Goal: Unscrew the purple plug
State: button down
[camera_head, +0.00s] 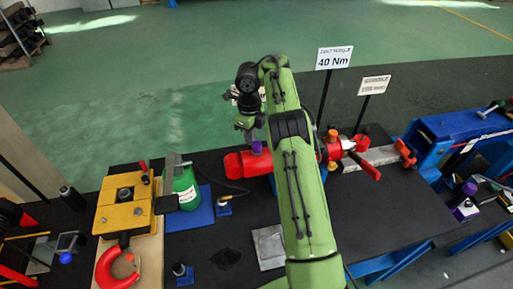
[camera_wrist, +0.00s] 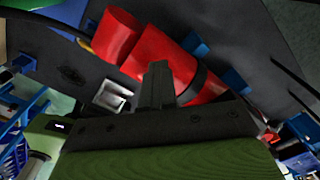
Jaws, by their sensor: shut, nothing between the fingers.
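The purple plug (camera_head: 257,148) looks to be a small purple piece on top of the red cylinder (camera_head: 248,163) in the head view. The red cylinder lies on its side on the dark bench and also shows in the wrist view (camera_wrist: 170,62). I cannot make out the plug in the wrist view; my fingers cover part of the cylinder there. My gripper (camera_wrist: 158,70) is shut and empty, its fingers pointing toward the cylinder. In the head view my green arm hides the middle of the bench, and the fingertips cannot be made out.
A red valve (camera_head: 345,148) with handles is right of my arm, beside the signs, one reading 40 Nm (camera_head: 334,58). A green canister (camera_head: 185,187) and a yellow block (camera_head: 124,205) stand on the left. A blue stand (camera_head: 450,135) and a purple bottle (camera_head: 465,192) are at the right.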

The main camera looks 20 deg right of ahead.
jog(key=shift+f+n, duration=0.1)
jog(key=shift+n, duration=0.2)
jog(key=shift+s+r+p, duration=0.1)
jog(key=shift+r+p, duration=1.9)
jog(key=shift+r, duration=0.25)
jog(key=c, duration=1.4)
grip_release()
jog(key=shift+f, duration=0.1)
notch_tip(320, 180, up, 5)
jog(key=p, duration=0.4)
jog(key=shift+p, duration=0.4)
